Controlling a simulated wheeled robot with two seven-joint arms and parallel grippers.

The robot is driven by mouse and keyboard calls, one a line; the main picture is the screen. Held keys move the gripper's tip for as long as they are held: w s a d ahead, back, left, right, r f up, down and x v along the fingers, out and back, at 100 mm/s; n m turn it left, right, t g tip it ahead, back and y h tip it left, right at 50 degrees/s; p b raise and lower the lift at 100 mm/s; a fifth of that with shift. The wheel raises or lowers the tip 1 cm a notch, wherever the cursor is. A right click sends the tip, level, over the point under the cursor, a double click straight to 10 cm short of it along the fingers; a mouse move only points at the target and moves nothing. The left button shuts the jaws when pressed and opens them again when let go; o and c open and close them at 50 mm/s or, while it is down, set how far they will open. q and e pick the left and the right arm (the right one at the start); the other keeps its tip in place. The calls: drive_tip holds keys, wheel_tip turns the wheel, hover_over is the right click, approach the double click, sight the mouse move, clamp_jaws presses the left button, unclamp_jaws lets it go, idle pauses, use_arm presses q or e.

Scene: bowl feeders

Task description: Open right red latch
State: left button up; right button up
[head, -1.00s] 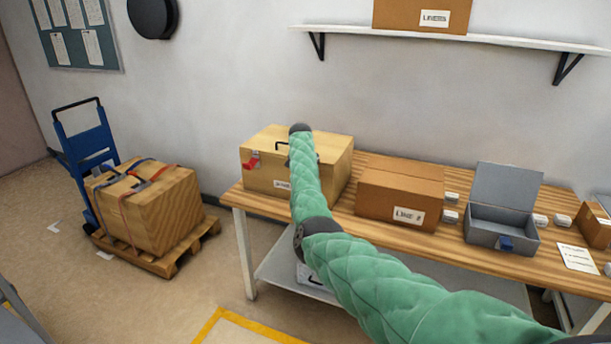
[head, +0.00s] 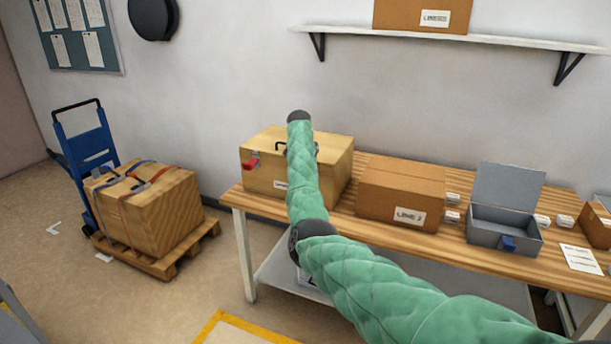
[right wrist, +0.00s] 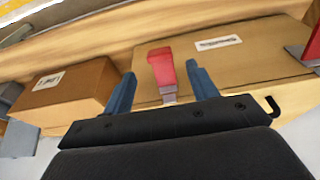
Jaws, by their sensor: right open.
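The wooden case (head: 265,172) stands at the left end of the bench, with a dark handle on its lid. Its left red latch (head: 251,164) shows on the front. The right latch is hidden behind my right arm in the head view. In the right wrist view the right red latch (right wrist: 161,68) sits over a metal catch on the case (right wrist: 240,62). My right gripper (right wrist: 161,80) is open, with one blue finger on either side of this latch; contact is not clear. The left latch (right wrist: 313,45) shows at that view's right edge. My left gripper is not in view.
A cardboard box (head: 400,195) stands close beside the case. An open grey metal box (head: 503,225) and several small white items lie further right on the bench (head: 350,218). A shelf (head: 470,38) hangs above. A strapped crate (head: 160,205) on a pallet stands left.

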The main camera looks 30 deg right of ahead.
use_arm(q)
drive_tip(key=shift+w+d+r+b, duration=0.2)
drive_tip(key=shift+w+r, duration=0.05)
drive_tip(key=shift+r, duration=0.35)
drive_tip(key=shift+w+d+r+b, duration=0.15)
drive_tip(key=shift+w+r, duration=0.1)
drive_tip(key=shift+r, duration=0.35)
use_arm(e)
drive_tip(key=shift+v, duration=1.5)
